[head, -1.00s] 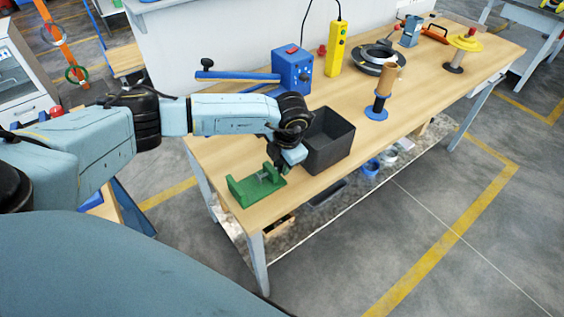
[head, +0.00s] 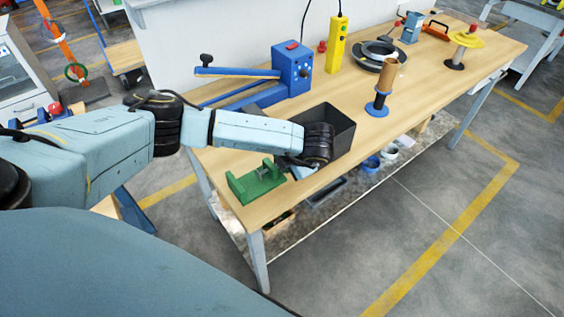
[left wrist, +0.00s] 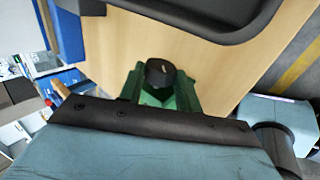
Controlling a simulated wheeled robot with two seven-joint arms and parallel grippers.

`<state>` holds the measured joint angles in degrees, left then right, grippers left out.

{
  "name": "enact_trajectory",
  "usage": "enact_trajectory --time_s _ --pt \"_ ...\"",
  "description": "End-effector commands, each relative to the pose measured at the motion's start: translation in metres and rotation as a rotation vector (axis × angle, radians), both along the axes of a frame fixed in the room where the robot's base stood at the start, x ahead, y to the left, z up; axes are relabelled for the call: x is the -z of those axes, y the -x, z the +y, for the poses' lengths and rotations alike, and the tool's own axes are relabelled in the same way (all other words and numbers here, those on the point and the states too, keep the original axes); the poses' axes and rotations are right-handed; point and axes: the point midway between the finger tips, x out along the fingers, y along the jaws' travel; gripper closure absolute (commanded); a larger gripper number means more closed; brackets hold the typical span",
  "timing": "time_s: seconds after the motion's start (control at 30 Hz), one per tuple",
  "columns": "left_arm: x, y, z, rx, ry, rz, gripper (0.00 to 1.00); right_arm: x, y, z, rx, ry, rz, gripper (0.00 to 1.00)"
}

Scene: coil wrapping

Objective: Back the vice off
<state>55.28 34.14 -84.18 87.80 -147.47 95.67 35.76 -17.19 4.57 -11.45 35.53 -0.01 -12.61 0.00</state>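The green vice (head: 256,184) sits on the near left corner of the workbench. It also shows in the left wrist view (left wrist: 186,88), with a dark round end piece (left wrist: 161,71) at its middle. My left gripper (head: 290,166) is at the right end of the vice in the head view, low over the bench. Its fingers are too small and covered to tell whether they touch the vice or are open or shut. In the left wrist view the dark gripper body covers the near part of the vice. My right gripper is not in view.
A dark open bin (head: 338,122) stands right beside my left wrist. A blue machine with a long lever (head: 292,70) is behind it. A blue spool stand (head: 378,100) and a yellow control box (head: 336,44) stand farther along the bench (head: 420,92).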

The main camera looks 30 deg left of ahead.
Motion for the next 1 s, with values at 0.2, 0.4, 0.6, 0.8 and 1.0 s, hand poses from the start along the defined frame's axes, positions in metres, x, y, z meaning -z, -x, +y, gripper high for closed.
enact_trajectory --time_s 0.2,0.4,0.6,0.8,1.0 --pt "0.0016 0.0018 0.0007 -0.001 0.001 0.006 0.55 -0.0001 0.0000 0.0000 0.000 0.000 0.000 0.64" --pt "-0.0001 0.0006 0.0031 -0.005 0.054 0.026 0.55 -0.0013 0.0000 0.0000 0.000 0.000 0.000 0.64" --pt "-0.0017 -0.0017 0.0072 -0.005 0.250 0.106 0.55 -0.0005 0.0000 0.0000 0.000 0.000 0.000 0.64" --pt "-0.0027 -0.0023 0.0068 -0.001 0.301 0.127 0.55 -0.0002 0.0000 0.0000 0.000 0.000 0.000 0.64" --pt "-0.0026 -0.0025 0.0078 -0.002 0.311 0.131 0.55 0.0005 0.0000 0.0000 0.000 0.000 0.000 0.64"
